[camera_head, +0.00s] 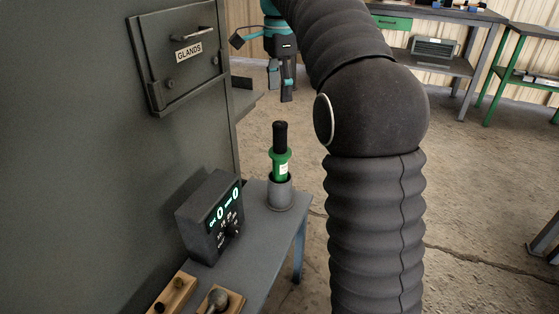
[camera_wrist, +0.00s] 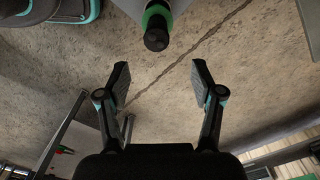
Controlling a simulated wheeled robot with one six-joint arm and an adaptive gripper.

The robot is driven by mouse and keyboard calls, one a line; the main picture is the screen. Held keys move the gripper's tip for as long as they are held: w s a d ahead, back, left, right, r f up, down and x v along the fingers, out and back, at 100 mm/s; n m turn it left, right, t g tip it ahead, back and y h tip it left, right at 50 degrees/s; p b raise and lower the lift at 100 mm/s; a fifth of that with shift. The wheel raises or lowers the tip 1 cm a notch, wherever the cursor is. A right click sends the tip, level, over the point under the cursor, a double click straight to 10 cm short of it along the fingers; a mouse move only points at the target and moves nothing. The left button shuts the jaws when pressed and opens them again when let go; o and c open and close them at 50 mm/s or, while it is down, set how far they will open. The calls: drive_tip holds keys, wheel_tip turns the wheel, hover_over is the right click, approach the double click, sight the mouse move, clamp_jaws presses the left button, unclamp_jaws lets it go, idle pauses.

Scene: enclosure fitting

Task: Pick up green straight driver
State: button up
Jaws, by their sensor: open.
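The green straight driver (camera_head: 281,160) stands upright in a grey round holder (camera_head: 280,193) at the far end of a narrow grey bench. It has a black upper end, a green body and a white label. In the wrist view the driver's black end (camera_wrist: 156,38) shows at the top, beyond my fingertips and roughly between them from side to side. My gripper (camera_head: 282,95) hangs above the driver in the head view, apart from it. In the wrist view my gripper (camera_wrist: 160,75) has its two fingers spread wide with nothing between them.
A dark control box (camera_head: 210,218) with a lit display stands on the bench (camera_head: 258,238) in front of the holder. Wooden blocks (camera_head: 172,292) lie nearer. A large grey cabinet with a GLANDS door (camera_head: 182,52) rises at the left. Open floor lies right of the bench.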

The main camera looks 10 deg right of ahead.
sight(280, 137)
wheel_tip(280, 137, down, 8)
drive_tip(key=shift+f+b, duration=0.1)
drive_tip(key=shift+b, duration=0.8)
drive_tip(key=shift+s+f+b, duration=0.15)
drive_tip(key=shift+f+b, duration=0.15)
drive_tip(key=shift+f, duration=1.05)
drive_tip(key=shift+s+f+b, duration=0.1)
drive_tip(key=shift+f+b, duration=0.15)
drive_tip(key=shift+f, duration=1.05)
drive_tip(key=shift+r, duration=0.1)
clamp_jaws()
